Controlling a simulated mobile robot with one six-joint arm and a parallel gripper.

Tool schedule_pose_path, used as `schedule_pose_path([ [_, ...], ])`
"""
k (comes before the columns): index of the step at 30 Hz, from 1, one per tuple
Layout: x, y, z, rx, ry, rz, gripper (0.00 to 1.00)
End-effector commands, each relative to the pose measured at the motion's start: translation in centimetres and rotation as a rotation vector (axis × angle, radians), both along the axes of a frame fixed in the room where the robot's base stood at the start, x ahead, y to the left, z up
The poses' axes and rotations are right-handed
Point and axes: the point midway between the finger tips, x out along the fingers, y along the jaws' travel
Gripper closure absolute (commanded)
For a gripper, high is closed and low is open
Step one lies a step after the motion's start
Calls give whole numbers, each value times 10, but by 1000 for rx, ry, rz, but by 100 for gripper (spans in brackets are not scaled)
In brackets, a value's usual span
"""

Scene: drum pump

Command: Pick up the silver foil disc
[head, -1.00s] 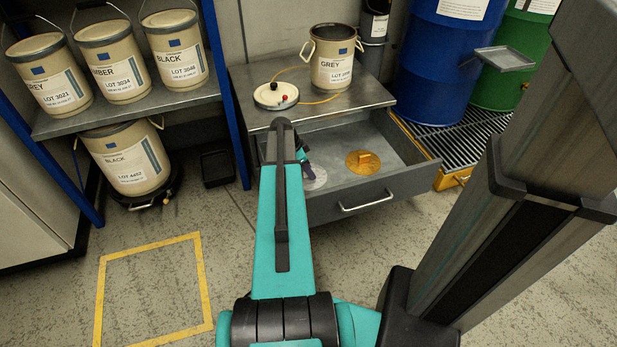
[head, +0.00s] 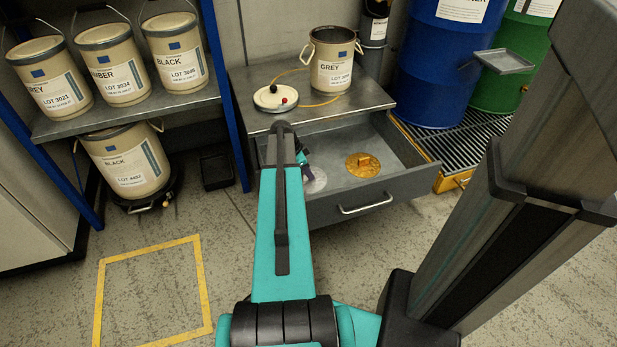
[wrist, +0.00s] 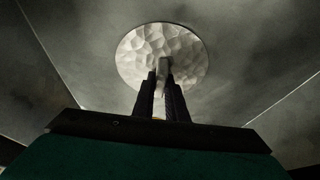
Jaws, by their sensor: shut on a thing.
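The silver foil disc (wrist: 135,52) is round, pale and dimpled, with an upright tab at its middle. It lies in or just above the open drawer (head: 345,192); I cannot tell if it touches the drawer floor. My gripper (wrist: 163,75) is shut on the disc's tab in the wrist view. In the head view only part of the disc (head: 317,182) shows, as my arm hides the rest. A gold foil disc (head: 363,166) with a tab lies to its right in the drawer.
The bench top above the drawer holds a GREY pail (head: 333,62) and a round white lid (head: 276,97) with a red and a black knob. Drawer walls surround the discs. Blue (head: 436,60) and green drums stand at the right, and a shelf of pails (head: 110,65) at the left.

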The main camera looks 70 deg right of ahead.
Motion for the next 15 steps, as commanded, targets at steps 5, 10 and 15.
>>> schedule_pose_path([
  [5, 0, 0, 2, 0, 0, 0, 100],
  [10, 0, 0, 13, 0, 0, 0, 100],
  [15, 0, 0, 36, -2, -1, 0, 100],
])
